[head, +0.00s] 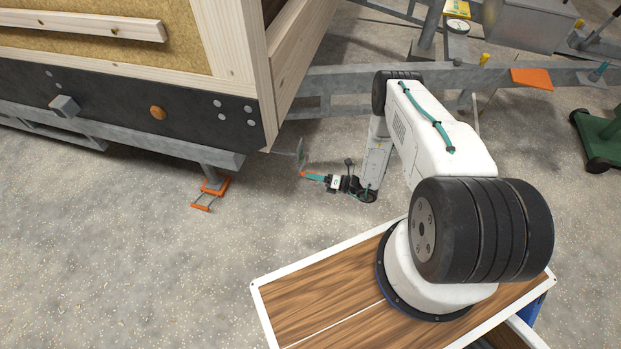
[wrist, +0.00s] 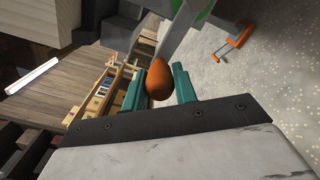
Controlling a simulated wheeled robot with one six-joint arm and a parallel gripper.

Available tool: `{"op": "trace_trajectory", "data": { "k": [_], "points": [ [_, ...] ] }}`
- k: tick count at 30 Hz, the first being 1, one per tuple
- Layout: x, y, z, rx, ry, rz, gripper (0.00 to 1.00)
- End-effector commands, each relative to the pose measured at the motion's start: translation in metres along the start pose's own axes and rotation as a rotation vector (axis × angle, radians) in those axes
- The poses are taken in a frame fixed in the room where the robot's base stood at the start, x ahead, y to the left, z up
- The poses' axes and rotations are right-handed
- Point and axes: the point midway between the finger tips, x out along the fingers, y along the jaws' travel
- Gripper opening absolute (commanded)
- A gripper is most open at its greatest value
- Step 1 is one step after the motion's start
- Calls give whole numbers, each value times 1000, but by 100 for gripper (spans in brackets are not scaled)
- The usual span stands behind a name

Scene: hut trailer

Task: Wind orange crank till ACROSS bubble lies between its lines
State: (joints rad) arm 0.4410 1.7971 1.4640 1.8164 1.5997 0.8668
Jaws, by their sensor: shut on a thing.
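The orange crank knob (wrist: 158,80) sits between the two teal fingers of my gripper (wrist: 160,92) in the wrist view, and the gripper is shut on it. A grey crank arm (wrist: 182,32) runs up from the knob. In the head view my gripper (head: 306,174) is low beside the trailer's corner, at the orange end of the grey crank (head: 301,155). I cannot make out an ACROSS bubble or its lines in either view. A small round dial or vial (head: 457,26) lies on the frame at the top, too small to read.
The trailer body (head: 130,90) with its dark lower panel fills the upper left. Grey drawbar beams (head: 340,80) cross behind my arm. A green wheeled thing (head: 603,135) stands at right. Concrete floor (head: 120,240) is clear at lower left.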

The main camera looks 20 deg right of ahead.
Motion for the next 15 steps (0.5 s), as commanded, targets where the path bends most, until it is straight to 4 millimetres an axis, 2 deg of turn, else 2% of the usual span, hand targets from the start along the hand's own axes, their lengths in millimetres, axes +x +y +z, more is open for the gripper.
{"op": "trace_trajectory", "data": {
  "k": [8, 9, 11, 15],
  "points": [
    [-1, 0, 2, -2, -3, 1, 0],
    [-2, 0, 2, -2, -3, 0, 34],
    [-2, 0, 2, -2, -3, 0, 49],
    [-1, 0, 1, -2, -2, 0, 49]
  ]
}}
